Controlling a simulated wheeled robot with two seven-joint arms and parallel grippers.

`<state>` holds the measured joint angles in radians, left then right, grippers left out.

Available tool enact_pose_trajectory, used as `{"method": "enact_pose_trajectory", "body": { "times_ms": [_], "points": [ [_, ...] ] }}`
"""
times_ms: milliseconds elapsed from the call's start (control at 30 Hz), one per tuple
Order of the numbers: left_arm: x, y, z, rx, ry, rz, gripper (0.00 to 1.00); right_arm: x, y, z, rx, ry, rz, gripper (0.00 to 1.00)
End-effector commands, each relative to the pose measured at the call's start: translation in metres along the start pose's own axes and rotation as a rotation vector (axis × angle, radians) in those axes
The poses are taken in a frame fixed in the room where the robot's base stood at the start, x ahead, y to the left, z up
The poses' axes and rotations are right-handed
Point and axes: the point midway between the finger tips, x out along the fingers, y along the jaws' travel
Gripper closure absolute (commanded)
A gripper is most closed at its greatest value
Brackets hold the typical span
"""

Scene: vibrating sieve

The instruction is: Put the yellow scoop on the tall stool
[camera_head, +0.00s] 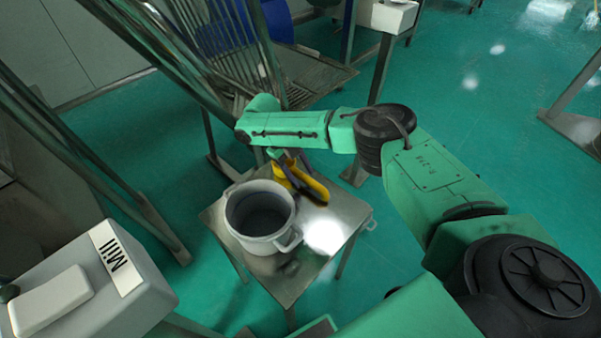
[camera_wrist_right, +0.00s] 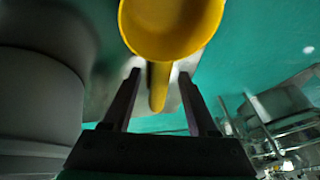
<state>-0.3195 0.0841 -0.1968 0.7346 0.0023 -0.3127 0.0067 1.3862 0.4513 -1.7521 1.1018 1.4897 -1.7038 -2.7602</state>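The yellow scoop (camera_head: 313,188) is at the far right part of the metal stool top (camera_head: 335,222), beside a grey pot (camera_head: 262,245). I cannot tell whether it rests on the top or is just above it. My right gripper (camera_head: 293,176) is over the scoop and hides part of it. In the right wrist view the scoop's bowl (camera_wrist_right: 172,28) is at the top and its handle runs between the two fingers of the gripper (camera_wrist_right: 159,76). Gaps show on both sides of the handle, so the fingers look open around it. My left gripper is not in view.
The pot takes up much of the stool top's left side; its handle (camera_head: 290,240) points to the front right. A grey box marked "Mill" (camera_head: 90,285) stands at the lower left. A metal rack (camera_head: 300,75) is behind the stool. Green floor (camera_head: 470,110) is free at right.

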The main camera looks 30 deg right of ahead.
Motion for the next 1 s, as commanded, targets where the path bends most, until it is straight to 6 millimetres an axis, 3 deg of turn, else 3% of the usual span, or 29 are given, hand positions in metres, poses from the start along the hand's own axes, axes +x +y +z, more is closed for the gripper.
{"method": "enact_pose_trajectory", "body": {
  "times_ms": [233,367,800,1000],
  "points": [
    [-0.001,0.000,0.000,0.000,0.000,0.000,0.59,-0.002,0.000,-0.001,0.000,-0.001,0.000,0.42],
    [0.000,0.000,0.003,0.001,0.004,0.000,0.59,-0.012,0.000,-0.001,0.000,-0.003,0.001,0.42],
    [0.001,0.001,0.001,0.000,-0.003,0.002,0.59,-0.111,0.000,0.000,0.001,-0.002,0.000,0.42],
    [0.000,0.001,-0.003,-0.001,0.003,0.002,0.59,-0.123,0.000,-0.001,0.000,0.001,0.001,0.42]
  ]
}}
